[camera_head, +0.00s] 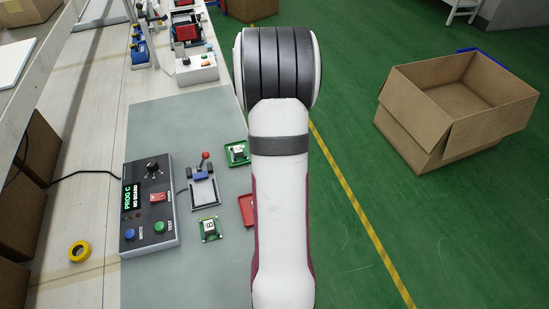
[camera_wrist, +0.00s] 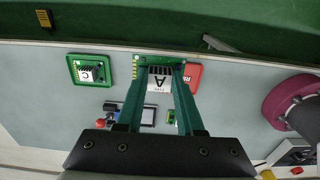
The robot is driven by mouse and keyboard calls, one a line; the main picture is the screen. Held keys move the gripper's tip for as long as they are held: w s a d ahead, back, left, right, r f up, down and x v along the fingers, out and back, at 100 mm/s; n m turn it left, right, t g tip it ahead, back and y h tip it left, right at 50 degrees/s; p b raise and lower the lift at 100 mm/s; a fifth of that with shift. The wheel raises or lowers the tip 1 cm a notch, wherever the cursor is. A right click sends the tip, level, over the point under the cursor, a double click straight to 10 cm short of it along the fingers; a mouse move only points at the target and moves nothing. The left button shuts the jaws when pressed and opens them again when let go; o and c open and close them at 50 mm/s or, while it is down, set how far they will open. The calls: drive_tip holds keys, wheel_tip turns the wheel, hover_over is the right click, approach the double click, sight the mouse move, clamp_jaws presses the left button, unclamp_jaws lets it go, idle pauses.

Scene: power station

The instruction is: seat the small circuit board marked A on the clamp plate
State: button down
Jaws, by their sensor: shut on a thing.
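The circuit board marked A (camera_wrist: 158,84) is green with a white label; it sits between the fingertips of my gripper (camera_wrist: 160,78) in the wrist view. My gripper is shut on it; its height above the mat is hard to tell. My arm hides both in the head view. The clamp plate (camera_head: 203,193) is a small grey fixture with a blue block and a red-knobbed lever, with no board visible on it. In the wrist view, my fingers partly cover the clamp fixture (camera_wrist: 148,115).
Board B (camera_head: 210,229) lies in front of the clamp, and another green board (camera_head: 237,153), marked C in the wrist view (camera_wrist: 90,70), lies behind it. A red tray (camera_head: 246,211) is partly hidden by my arm. A tester (camera_head: 150,205) reading "PROG C NO BOARD" stands left.

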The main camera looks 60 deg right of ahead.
drive_tip(key=w+a+f, duration=0.1)
drive_tip(key=w+a, duration=0.4)
drive_tip(key=w, duration=0.3)
drive_tip(key=w+a+f, duration=0.2)
drive_tip(key=w+a, duration=0.3)
drive_tip(key=w, duration=0.3)
drive_tip(key=shift+s+a+f, duration=0.15)
drive_tip(key=shift+f, duration=2.55)
drive_tip(key=shift+f, duration=0.6)
drive_tip(key=shift+c, duration=2.3)
unclamp_jaws()
